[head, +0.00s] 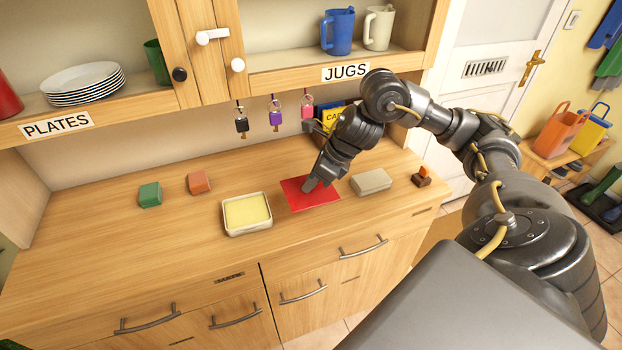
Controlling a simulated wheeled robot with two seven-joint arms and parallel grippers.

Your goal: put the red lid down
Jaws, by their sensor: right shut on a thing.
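The red lid (297,197) is a flat red rectangle at or just above the wooden counter, right of the middle. My right gripper (311,186) is over its upper middle, shut on it. The gripper hides part of the lid, and I cannot tell whether the lid touches the counter. My left gripper is not in view.
An open white tub with yellow contents (227,231) stands left of the lid. A beige box (371,182) is close on its right. Green (150,195) and orange (199,183) blocks lie further left. Keys (275,118) hang behind. The counter's left front is clear.

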